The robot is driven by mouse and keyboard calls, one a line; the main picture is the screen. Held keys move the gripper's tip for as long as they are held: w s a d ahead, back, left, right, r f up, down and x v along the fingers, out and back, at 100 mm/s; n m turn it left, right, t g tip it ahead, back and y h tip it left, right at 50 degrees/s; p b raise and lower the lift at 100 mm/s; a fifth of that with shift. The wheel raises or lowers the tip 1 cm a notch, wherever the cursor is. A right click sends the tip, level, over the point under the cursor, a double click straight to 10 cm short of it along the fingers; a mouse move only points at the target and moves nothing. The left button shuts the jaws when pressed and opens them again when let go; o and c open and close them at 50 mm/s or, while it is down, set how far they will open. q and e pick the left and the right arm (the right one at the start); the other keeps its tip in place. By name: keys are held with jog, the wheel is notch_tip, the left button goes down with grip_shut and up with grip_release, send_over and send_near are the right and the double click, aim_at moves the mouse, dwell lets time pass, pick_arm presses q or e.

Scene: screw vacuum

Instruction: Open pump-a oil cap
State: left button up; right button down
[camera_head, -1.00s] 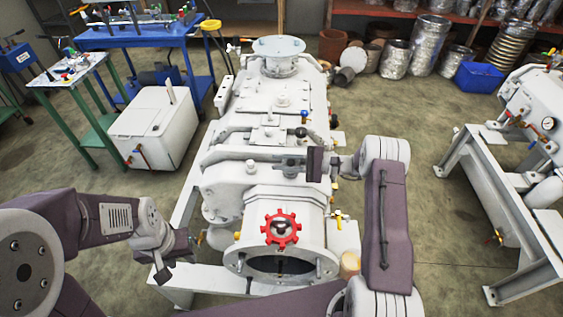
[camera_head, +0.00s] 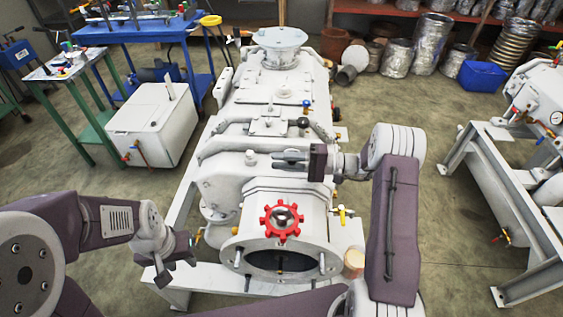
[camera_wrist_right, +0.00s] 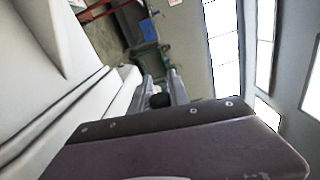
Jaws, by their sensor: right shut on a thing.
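The large white pump (camera_head: 265,105), which I take as pump-a, runs away from me in the middle of the head view. My right gripper (camera_head: 288,158) reaches in from the right over its near upper side, fingers pointing left. In the right wrist view the fingers are shut on a small dark round piece (camera_wrist_right: 160,100), by its place likely the oil cap. The gripper hides it in the head view. A small white knob (camera_head: 250,158) stands just left of the fingertips. My left gripper (camera_head: 181,262) is open and empty, left of the pump's front.
A red handwheel (camera_head: 281,221) sits above the round front opening. A black ball knob (camera_head: 303,123) is just behind my right gripper. A yellow valve handle (camera_head: 342,212) and a tan cup-like thing (camera_head: 354,262) are at right. Another machine (camera_head: 535,110) stands further right, with open floor between.

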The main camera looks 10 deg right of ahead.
dwell(0.4)
jog(key=c, duration=1.3)
grip_release()
jog(key=v, duration=0.9)
jog(key=shift+d+b, duration=0.1)
jog(key=shift+b, duration=0.2)
